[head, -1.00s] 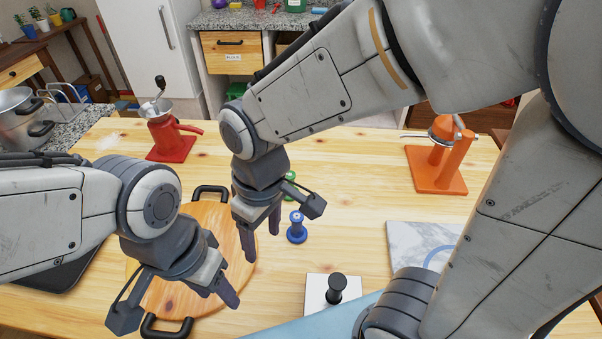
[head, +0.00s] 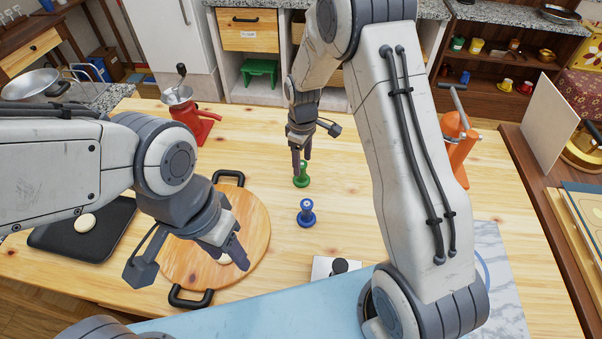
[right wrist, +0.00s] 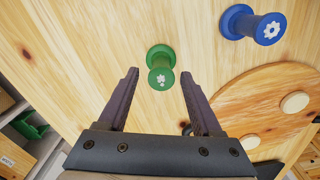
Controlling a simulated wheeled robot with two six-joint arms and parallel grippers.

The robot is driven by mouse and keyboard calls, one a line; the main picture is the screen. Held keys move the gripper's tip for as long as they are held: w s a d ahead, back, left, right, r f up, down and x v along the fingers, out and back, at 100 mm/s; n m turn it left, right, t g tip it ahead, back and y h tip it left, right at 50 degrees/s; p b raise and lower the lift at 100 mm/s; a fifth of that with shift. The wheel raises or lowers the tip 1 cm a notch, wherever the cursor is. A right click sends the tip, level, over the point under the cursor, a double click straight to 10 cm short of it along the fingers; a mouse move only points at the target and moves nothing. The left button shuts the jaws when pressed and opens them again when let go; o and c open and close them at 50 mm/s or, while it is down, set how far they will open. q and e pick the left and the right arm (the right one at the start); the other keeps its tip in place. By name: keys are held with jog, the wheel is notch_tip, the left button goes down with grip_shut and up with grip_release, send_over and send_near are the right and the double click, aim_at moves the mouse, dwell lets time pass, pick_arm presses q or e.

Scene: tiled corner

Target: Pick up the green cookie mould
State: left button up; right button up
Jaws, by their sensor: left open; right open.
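The green cookie mould (head: 301,177) stands upright on the wooden table, behind the blue mould. In the right wrist view the green mould (right wrist: 161,68) lies just ahead of the fingertips, centred between them. My right gripper (head: 302,168) is open and empty, its fingers pointing down right at the green mould; it also shows in the right wrist view (right wrist: 159,75). I cannot tell whether the fingers touch it. My left gripper (head: 232,255) is open above the round wooden board, well away from the green mould.
A blue mould (head: 306,214) stands close in front of the green one. The round board (head: 256,225) with black handles holds pale dough and lies to the left. A black tray (head: 60,238), a red grinder (head: 196,118) and an orange press (head: 462,150) stand around. The table behind the moulds is clear.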

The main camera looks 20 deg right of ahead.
notch_tip(320, 180, down, 4)
jog(key=shift+a+f+p, duration=0.1)
jog(key=shift+a+p, duration=0.05)
jog(key=shift+p, duration=0.85)
jog(key=shift+f, duration=0.5)
jog(key=c, duration=1)
jog(key=shift+r, duration=0.1)
jog(key=shift+r+b, duration=0.35)
jog(key=shift+r, duration=0.25)
notch_tip(320, 180, up, 3)
jog(key=shift+w+f+b, duration=0.1)
jog(key=shift+b, duration=0.5)
jog(key=d+r+b, duration=0.1)
jog(key=d+r, duration=0.1)
jog(key=d, duration=0.1)
jog(key=s+d+r+b, duration=0.1)
jog(key=d+r, duration=0.1)
jog(key=d, duration=0.2)
jog(key=s+d+r+b, duration=0.1)
jog(key=d+r, duration=0.1)
jog(key=d, duration=0.2)
jog(key=shift+s+d+r, duration=0.1)
jog(key=shift+d+r, duration=0.15)
jog(key=shift+r, duration=0.15)
